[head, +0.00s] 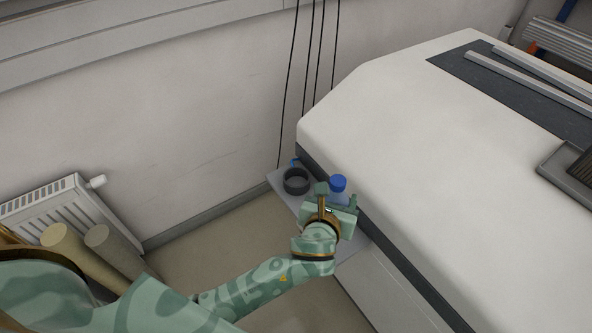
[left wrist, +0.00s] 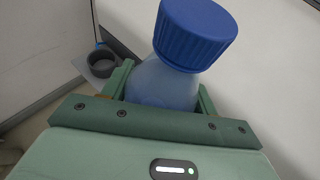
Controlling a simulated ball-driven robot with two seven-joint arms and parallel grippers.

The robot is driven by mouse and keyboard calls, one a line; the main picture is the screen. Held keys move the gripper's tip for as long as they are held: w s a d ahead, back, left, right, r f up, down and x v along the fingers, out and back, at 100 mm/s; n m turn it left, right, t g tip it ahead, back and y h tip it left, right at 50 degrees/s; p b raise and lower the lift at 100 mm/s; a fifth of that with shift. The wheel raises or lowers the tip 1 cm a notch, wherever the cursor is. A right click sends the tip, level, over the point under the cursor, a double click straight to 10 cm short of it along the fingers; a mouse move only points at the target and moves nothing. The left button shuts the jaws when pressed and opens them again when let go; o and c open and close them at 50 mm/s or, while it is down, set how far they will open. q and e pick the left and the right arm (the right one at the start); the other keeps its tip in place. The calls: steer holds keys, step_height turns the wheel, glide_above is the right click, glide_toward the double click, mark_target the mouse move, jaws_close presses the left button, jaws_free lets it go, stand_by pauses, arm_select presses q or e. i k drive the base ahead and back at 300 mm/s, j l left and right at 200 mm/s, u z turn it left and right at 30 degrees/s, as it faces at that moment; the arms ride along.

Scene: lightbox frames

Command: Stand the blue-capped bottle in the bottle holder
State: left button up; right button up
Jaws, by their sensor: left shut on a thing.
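The blue-capped bottle (head: 338,186) has a pale translucent body. My left gripper (head: 337,199) is shut on it below the cap. In the left wrist view the bottle (left wrist: 168,84) stands between the fingers of my left gripper (left wrist: 162,88), cap up and slightly tilted in the picture; its lower part is hidden. The bottle holder (head: 296,181) is a dark round cup on a grey shelf beside the white machine. It looks empty and lies to the left of the bottle, apart from it. The holder also shows in the left wrist view (left wrist: 102,63). My right gripper is not in view.
The narrow grey shelf (head: 283,184) runs along the side of the large white machine (head: 400,110). A small blue thing (head: 295,162) sits behind the holder. Black cables (head: 291,80) hang on the wall behind. A radiator (head: 75,215) and cardboard-coloured rolls (head: 75,250) stand at the left.

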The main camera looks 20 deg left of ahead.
mark_target(297, 185)
steer(key=i+j+z, duration=0.2)
steer(key=j, duration=0.4)
steer(key=j+z, duration=0.2)
steer(key=j, duration=0.4)
